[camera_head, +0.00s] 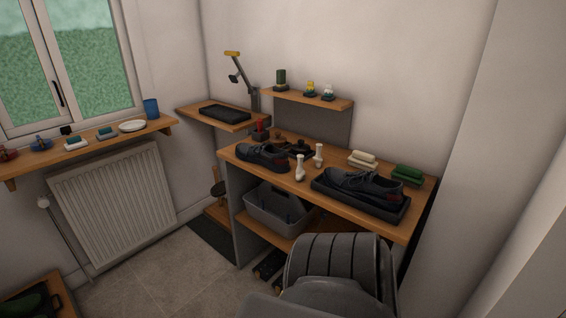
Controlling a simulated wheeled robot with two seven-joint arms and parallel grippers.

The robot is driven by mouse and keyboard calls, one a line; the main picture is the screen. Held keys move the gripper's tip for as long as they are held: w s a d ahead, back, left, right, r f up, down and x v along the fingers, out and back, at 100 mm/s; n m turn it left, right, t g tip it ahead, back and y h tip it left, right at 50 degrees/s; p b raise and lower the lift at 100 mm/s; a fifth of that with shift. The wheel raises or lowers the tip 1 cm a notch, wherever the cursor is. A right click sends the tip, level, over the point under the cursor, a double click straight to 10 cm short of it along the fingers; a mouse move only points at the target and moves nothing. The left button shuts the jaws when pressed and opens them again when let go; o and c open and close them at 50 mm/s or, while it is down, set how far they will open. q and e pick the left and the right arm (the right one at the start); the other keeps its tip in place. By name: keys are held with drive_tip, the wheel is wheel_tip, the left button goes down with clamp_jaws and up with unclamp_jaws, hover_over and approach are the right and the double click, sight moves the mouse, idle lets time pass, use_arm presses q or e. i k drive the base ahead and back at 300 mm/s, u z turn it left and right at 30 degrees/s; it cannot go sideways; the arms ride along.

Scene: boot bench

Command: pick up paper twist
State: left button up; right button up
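Two small white upright pieces that look like paper twists stand on the wooden bench (276,172). One paper twist (300,169) is nearer the front edge, and the other paper twist (318,155) is a little farther back and to the right. They stand apart, between a dark shoe (262,156) on the left and another dark shoe (362,185) in a black tray (358,206) on the right. Neither of my grippers is in view, and nothing touches the twists.
Folded cream cloths (362,158) and green ones (407,175) lie at the bench's back right. A grey bin (278,210) sits on the lower shelf. A small shelf (306,99) hangs above. A dark grey ribbed form covers the lower foreground; I cannot tell whether it is mine.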

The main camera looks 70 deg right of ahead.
sight(300, 173)
drive_tip(key=z, duration=0.5)
drive_tip(key=i, duration=0.95)
drive_tip(key=z, duration=0.85)
